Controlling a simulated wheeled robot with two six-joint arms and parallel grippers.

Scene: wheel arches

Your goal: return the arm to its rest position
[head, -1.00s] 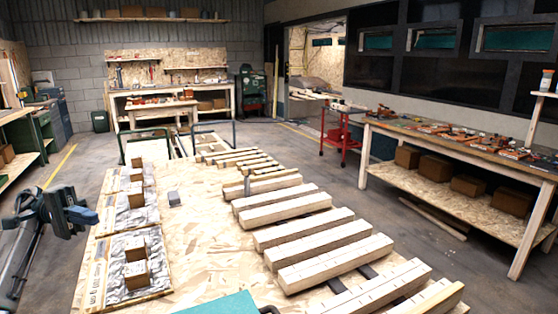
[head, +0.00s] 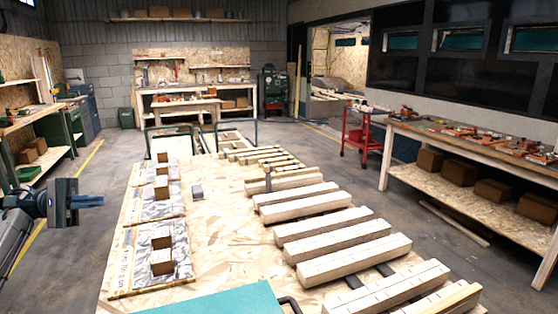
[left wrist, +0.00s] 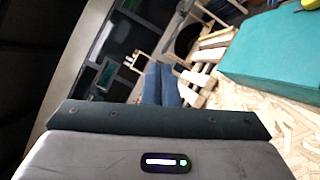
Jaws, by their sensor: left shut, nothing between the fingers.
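My left gripper (head: 90,201) is at the left edge of the head view, held out beside the board-topped table (head: 235,240) and clear of it. Its fingers are shut together with nothing between them and point to the right. In the left wrist view the shut fingers (left wrist: 162,84) show past my wrist housing, with a teal surface (left wrist: 275,50) to their right. My right gripper does not show in either view.
Several wooden beams (head: 352,258) lie across the table's right side. Trays with small brown blocks (head: 162,258) lie along its left side. A teal box (head: 225,303) is at the near edge. A workbench (head: 470,150) stands at right. Open floor (head: 75,250) lies left of the table.

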